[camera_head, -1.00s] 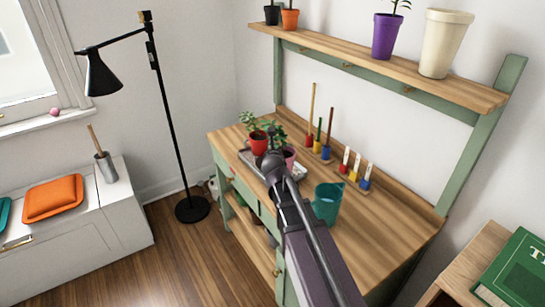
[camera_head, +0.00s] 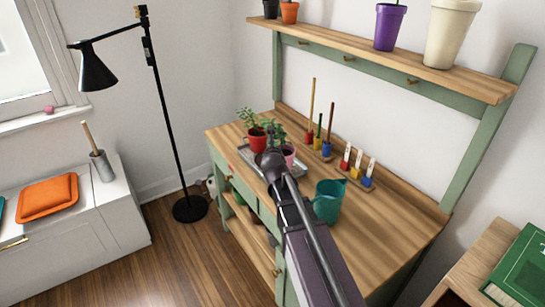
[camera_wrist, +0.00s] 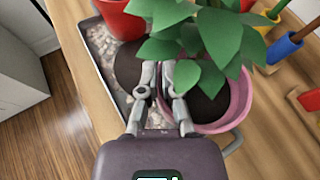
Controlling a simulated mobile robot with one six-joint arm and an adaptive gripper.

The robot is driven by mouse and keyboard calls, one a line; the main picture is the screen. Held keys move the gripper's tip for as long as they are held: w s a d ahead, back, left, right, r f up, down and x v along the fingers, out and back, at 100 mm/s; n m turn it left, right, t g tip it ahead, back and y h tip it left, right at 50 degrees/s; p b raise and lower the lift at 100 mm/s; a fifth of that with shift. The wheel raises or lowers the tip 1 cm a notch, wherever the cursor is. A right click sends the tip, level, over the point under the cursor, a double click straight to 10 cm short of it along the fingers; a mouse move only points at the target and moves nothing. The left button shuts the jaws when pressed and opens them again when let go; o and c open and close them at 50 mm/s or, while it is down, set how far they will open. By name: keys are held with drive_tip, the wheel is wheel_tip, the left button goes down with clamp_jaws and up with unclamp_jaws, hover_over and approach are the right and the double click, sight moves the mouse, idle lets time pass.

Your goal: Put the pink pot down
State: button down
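The pink pot (camera_wrist: 238,104) holds dark soil and a leafy green plant (camera_wrist: 210,40). In the head view the pink pot (camera_head: 289,154) is at the right end of the grey tray (camera_head: 244,154), partly hidden by my arm. My gripper (camera_wrist: 159,72) has its fingers close together at the pot's left rim, apparently pinching it. Leaves hide part of the contact. I cannot tell whether the pot's base touches the tray. In the wrist view the tray (camera_wrist: 91,50) holds pebbles and a dark round patch left of the fingers.
A red pot (camera_head: 257,144) with a plant stands in the tray, left of the pink pot. A teal watering can (camera_head: 328,202) stands to the right. Coloured tools (camera_head: 326,150) stand behind. The bench top (camera_head: 385,222) is clear on the right.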

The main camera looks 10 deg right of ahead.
drive_tip(key=shift+f+b, duration=0.3)
drive_tip(key=shift+f, duration=0.25)
drive_tip(key=shift+f, duration=0.15)
drive_tip(key=c, duration=0.8)
unclamp_jaws()
drive_tip(key=shift+r, duration=0.25)
drive_tip(key=p+v, duration=0.4)
drive_tip(key=v, duration=0.8)
drive_tip(key=shift+p, duration=0.3)
